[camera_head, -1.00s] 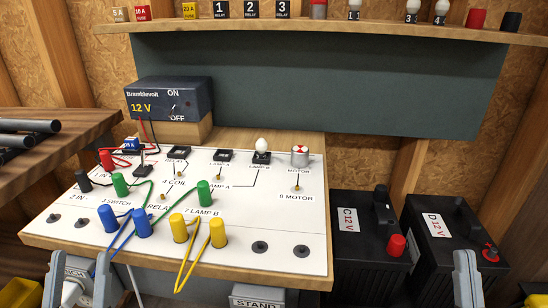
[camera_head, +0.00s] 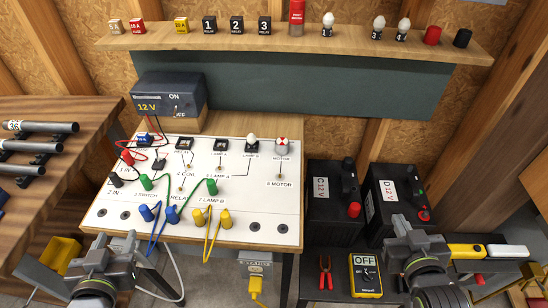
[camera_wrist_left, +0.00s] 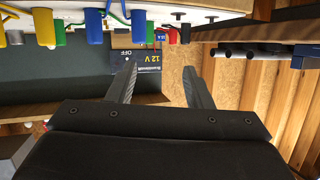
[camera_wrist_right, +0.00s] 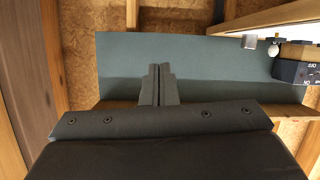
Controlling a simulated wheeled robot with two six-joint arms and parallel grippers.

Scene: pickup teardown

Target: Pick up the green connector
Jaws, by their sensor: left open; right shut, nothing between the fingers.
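Two green connectors stand on the white board (camera_head: 255,203). One (camera_head: 146,182) is on the left near "SWITCH"; the other (camera_head: 211,187) is near the middle, and a green wire runs from it. A green connector (camera_wrist_left: 138,27) also shows at the top of the left wrist view. My left gripper (camera_head: 115,243) is open and empty, in front of the board's lower left edge, apart from the connectors. My right gripper (camera_head: 402,232) is shut and empty, right of the board near the black batteries. The right wrist view shows its fingers (camera_wrist_right: 160,70) together.
Blue plugs (camera_head: 172,214) and yellow plugs (camera_head: 225,219) with looping wires stand along the board's front. A 12 V supply (camera_head: 160,103) is behind it. Batteries (camera_head: 333,195), a yellow meter (camera_head: 366,274) and red pliers (camera_head: 325,270) are at right. A wooden bench (camera_head: 75,175) is at left.

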